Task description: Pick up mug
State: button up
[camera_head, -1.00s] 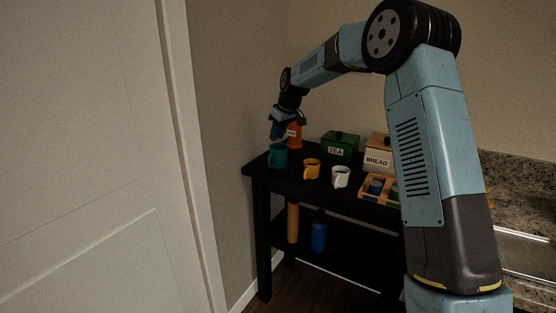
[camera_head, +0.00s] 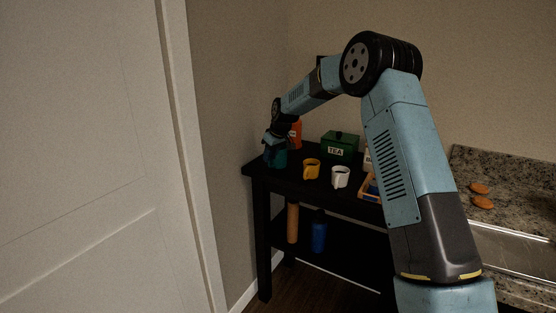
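Three mugs stand on the black table: a teal mug (camera_head: 280,160) at the left end, a yellow mug (camera_head: 311,170) near the middle, and a white mug (camera_head: 340,177) to its right. My gripper (camera_head: 272,147) points down at the teal mug and overlaps its upper part in the picture. The fingers are small and dark, so I cannot tell whether they are open or shut, or touch the mug. The teal mug's rim is partly hidden.
A green TEA box (camera_head: 340,146) and an orange container (camera_head: 296,134) stand behind the mugs. A wooden tray (camera_head: 367,188) is at right, partly behind my arm. The black table (camera_head: 290,182) sits near the wall. A granite counter (camera_head: 510,183) is at far right.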

jog(key=x, duration=0.2)
jog(key=shift+w+a+f, duration=0.1)
jog(key=shift+w+f, duration=0.05)
jog(key=shift+f, duration=0.25)
grip_shut()
dwell(1.1)
